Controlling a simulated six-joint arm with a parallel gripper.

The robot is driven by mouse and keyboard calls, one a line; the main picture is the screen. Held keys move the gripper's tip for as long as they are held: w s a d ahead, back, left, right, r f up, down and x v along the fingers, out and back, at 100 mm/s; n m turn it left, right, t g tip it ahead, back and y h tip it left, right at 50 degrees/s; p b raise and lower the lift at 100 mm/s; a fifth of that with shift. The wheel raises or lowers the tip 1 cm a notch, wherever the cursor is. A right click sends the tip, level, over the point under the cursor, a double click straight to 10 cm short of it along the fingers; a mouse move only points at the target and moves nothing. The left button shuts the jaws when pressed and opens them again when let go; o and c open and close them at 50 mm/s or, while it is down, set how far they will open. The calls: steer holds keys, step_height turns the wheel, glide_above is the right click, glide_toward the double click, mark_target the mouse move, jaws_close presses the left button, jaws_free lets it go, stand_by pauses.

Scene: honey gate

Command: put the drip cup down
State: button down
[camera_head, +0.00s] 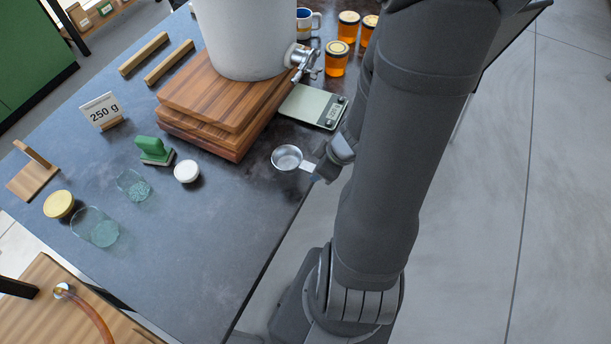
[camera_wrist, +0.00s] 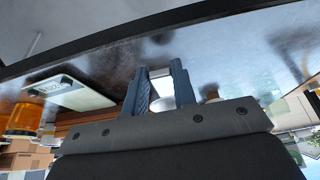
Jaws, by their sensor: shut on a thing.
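The drip cup (camera_head: 287,158) is a small round metal cup with a flat pale handle. It is near the right edge of the dark table, in front of the scale. My gripper (camera_head: 318,172) is shut on the end of its handle, at the table's edge. In the wrist view my two fingers (camera_wrist: 160,90) stand on either side of the pale handle, and part of the cup (camera_wrist: 162,104) shows between them. The cup looks upright. I cannot tell whether its bottom touches the table.
A scale (camera_head: 314,105) lies behind the cup. A white bucket (camera_head: 240,40) with a metal tap (camera_head: 303,60) stands on stacked wooden boards (camera_head: 215,100). Orange jars (camera_head: 336,60) stand at the back. A white lid (camera_head: 187,171) and green block (camera_head: 153,150) are left. The front table (camera_head: 205,245) is clear.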

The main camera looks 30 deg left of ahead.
mark_target(308, 168)
steer(key=a+f, duration=0.1)
steer(key=a, duration=0.1)
steer(key=a+f, duration=0.1)
steer(key=shift+s+a+f, duration=0.3)
steer(key=shift+a, duration=0.1)
steer(key=shift+f, duration=1.85)
steer(key=shift+f, duration=0.15)
steer(key=c, duration=1.2)
jaws_free()
steer(key=shift+o, duration=0.2)
steer(key=shift+v, duration=0.95)
steer(key=v, duration=1)
steer(key=shift+d, duration=0.1)
